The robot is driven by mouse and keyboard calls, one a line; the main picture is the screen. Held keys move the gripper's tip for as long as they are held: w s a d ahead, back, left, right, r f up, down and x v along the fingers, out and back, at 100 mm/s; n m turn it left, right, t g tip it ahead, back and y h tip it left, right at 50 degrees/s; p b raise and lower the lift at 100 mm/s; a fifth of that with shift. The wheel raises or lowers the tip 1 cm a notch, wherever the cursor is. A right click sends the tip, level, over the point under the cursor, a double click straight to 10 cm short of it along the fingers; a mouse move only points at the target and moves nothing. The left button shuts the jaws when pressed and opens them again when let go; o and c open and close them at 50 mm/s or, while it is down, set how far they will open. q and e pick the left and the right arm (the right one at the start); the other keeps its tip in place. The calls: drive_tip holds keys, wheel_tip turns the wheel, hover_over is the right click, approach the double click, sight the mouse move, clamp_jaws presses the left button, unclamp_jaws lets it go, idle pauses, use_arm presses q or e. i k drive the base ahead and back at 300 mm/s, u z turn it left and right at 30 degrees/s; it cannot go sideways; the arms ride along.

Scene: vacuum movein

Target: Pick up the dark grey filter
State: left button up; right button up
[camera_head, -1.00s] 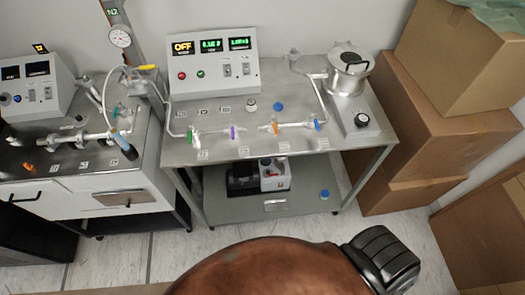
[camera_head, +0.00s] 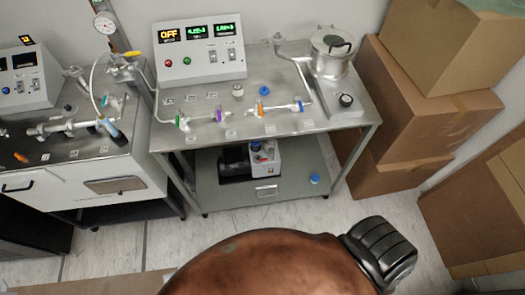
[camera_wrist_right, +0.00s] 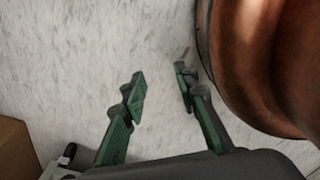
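I cannot make out a dark grey filter for certain in either view. A small pale grey piece with a darker top (camera_head: 238,90) stands on the steel bench (camera_head: 290,130) in the head view, next to a small blue cap (camera_head: 264,90). My right gripper (camera_wrist_right: 161,88) shows in the right wrist view with its two green-padded fingers apart and nothing between them. It is over pale floor, away from the bench. My left gripper is in neither view.
The bench carries a control box (camera_head: 198,52), glass tubing with coloured valves (camera_head: 216,117) and a metal vessel (camera_head: 332,62). A pump (camera_head: 263,158) and a blue-topped piece (camera_head: 314,179) are on its lower shelf. Cardboard boxes (camera_head: 420,120) stand at right.

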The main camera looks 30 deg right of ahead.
sight(255, 145)
drive_tip(key=z, duration=0.7)
drive_tip(key=k, duration=0.1)
drive_tip(key=u, duration=0.85)
drive_tip(key=i, duration=1)
drive_tip(key=z, duration=0.5)
